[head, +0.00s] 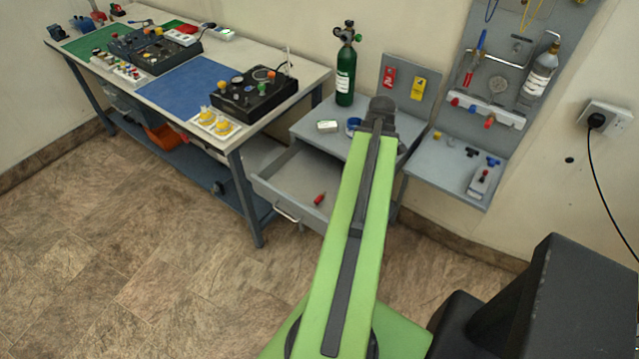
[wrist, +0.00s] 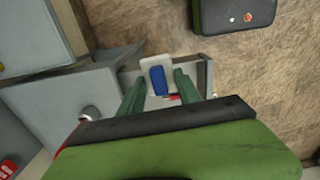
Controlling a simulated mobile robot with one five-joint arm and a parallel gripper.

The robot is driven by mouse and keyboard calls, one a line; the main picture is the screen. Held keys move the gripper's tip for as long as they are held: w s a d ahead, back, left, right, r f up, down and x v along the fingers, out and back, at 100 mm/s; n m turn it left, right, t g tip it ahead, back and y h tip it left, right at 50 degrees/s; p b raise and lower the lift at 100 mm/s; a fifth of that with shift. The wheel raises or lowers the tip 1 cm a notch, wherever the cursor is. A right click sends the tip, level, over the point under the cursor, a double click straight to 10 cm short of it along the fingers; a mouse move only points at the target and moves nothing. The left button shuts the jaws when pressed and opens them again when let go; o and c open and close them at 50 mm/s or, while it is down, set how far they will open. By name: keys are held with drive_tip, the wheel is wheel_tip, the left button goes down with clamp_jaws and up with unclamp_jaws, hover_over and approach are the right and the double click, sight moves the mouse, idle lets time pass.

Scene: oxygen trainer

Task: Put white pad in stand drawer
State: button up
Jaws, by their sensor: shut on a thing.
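In the wrist view, my gripper (wrist: 158,92) has its two green fingers closed on the white pad (wrist: 155,64), which has a blue patch on its face. The pad is above the open stand drawer (wrist: 203,78); the height between them is hard to tell. In the head view, the drawer (head: 268,196) is pulled out from the grey stand (head: 302,124). A small red item (head: 319,198) lies inside it and partly shows in the wrist view (wrist: 174,97). In the head view, my arm hides my fingertips and the pad.
A workbench (head: 319,75) with a black control box (head: 254,94) is to the left. A wall panel with a shelf (head: 440,165) is to the right. The floor before the drawer is clear.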

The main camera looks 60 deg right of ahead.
drive_tip(key=w+d+f+b, duration=0.3)
drive_tip(key=d+f+b, duration=0.4)
drive_tip(key=f+b, duration=0.35)
drive_tip(key=shift+m, duration=0.3)
drive_tip(key=w+a+f+b, duration=0.6)
drive_tip(key=w+f, duration=0.1)
drive_tip(key=shift+w+a, duration=0.3)
drive_tip(key=shift+a, duration=0.1)
drive_tip(key=shift+w+a+f, duration=0.15)
drive_tip(key=shift+w+a, duration=0.15)
drive_tip(key=shift+w, duration=0.1)
wheel_tip(320, 180, down, 4)
drive_tip(key=b, duration=0.4)
drive_tip(key=shift+f+b, duration=0.2)
drive_tip(key=shift+b, duration=0.1)
drive_tip(key=o, duration=1.3)
drive_tip(key=shift+r, duration=0.1)
drive_tip(key=shift+o, duration=0.2)
wheel_tip(320, 180, up, 12)
drive_tip(key=p, duration=1.2)
drive_tip(key=shift+r+p, duration=0.2)
drive_tip(key=shift+p, duration=0.1)
